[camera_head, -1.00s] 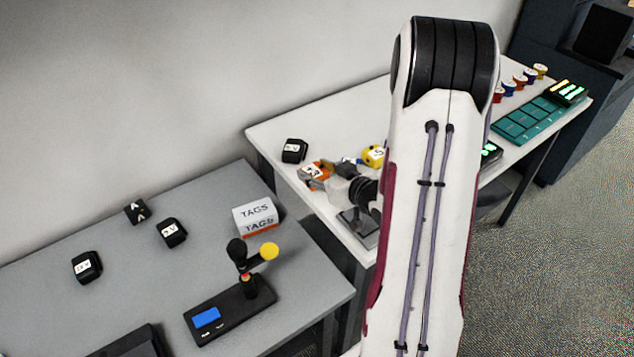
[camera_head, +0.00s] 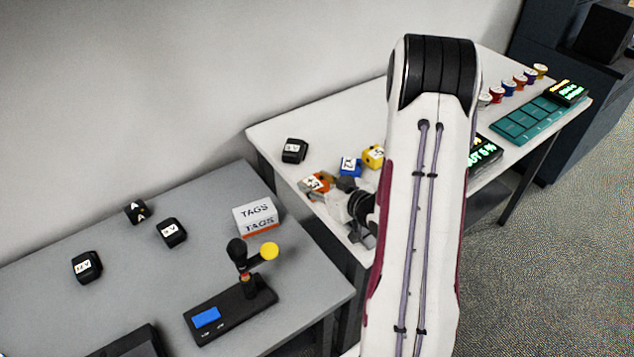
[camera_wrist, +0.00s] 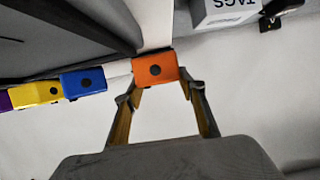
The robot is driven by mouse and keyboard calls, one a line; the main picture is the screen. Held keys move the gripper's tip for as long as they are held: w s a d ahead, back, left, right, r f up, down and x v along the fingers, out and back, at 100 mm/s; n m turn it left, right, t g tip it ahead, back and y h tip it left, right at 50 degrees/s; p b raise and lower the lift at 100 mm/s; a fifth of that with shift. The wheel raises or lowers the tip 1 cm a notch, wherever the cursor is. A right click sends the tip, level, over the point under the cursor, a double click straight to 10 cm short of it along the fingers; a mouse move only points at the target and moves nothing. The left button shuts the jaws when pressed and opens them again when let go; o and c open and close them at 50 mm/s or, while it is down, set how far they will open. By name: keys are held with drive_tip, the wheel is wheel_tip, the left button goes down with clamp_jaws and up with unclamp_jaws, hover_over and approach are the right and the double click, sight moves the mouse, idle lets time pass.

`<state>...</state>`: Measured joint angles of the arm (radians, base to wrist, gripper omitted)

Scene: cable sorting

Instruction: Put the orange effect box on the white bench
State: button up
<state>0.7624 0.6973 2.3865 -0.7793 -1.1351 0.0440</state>
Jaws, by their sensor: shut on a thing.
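The orange effect box (camera_head: 316,184) is at the left part of the white bench (camera_head: 350,113), near its front left edge, in the head view. My gripper (camera_head: 328,189) is shut on it. In the wrist view the orange box (camera_wrist: 155,69) sits between the tips of my gripper (camera_wrist: 158,84), its orange face with a dark round spot turned to the camera. I cannot tell whether the box touches the bench top. My arm covers part of the bench.
A blue box (camera_head: 349,167) and a yellow box (camera_head: 373,156) stand close to the right of the orange one. A black box (camera_head: 294,150) stands behind left. The grey table (camera_head: 205,198) holds a TAGS box (camera_head: 256,216) and a black stand (camera_head: 232,308). Several coloured plugs stand far right.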

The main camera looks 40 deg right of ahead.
drive_tip(key=shift+f, duration=0.1)
drive_tip(key=o, duration=1.2)
drive_tip(key=shift+v, duration=3.8)
drive_tip(key=shift+w, duration=0.1)
